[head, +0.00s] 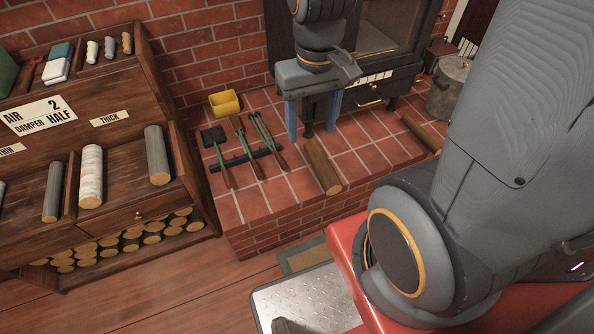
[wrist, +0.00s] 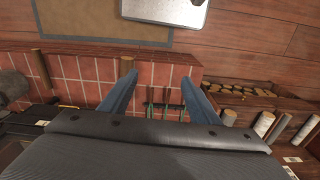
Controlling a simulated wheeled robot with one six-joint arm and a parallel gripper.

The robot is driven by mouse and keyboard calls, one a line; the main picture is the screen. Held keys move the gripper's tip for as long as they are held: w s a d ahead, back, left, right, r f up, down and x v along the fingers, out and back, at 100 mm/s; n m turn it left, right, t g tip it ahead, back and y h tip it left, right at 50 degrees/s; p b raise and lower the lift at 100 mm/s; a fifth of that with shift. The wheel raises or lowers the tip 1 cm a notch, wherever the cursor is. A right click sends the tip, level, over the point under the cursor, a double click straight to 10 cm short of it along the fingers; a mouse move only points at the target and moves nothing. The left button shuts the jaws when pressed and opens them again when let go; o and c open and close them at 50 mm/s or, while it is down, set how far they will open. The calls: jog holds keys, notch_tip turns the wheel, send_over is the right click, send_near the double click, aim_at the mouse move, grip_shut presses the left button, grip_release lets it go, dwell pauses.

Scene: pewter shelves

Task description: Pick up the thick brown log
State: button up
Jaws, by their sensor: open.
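A thick brown log (head: 323,167) lies on the brick hearth, its pale cut end towards the hearth's front edge. In the wrist view this log (wrist: 126,65) shows at the tip of the left finger, which partly hides it. A thinner brown log (head: 421,135) lies farther right on the hearth; it is at the left in the wrist view (wrist: 38,62). My gripper (head: 313,128) points down above the hearth, in front of the stove. In the wrist view its blue fingers (wrist: 160,80) are wide apart, with only bricks and tools between them.
Fire tools (head: 245,160) and a yellow container (head: 225,103) are on the hearth left of the log. A stove (head: 385,50) stands behind, and a metal pot (head: 449,85) to the right. A wooden shelf (head: 110,118) at left holds several logs, including a grey one (head: 157,155).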

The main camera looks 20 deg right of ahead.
jog(key=o, duration=0.4)
jog(key=w+d+f+b, duration=0.2)
jog(key=w+f, duration=0.2)
jog(key=f, duration=0.1)
jog(key=w+d+f+b, duration=0.1)
jog(key=w+f+b, duration=0.2)
jog(key=w+f, duration=0.2)
jog(key=w+d+f+b, duration=0.2)
jog(key=w+f+b, duration=0.1)
jog(key=f, duration=0.4)
jog(key=shift+w+d, duration=0.3)
jog(key=shift+w, duration=0.35)
jog(key=b, duration=0.9)
send_over(322, 161)
jog(key=f, duration=2.3)
jog(key=shift+a+f, duration=0.1)
jog(key=shift+a, duration=0.25)
jog(key=f, duration=0.2)
jog(key=f+b, duration=0.1)
jog(key=f, duration=0.2)
jog(key=d+f, duration=0.1)
jog(key=f, duration=0.2)
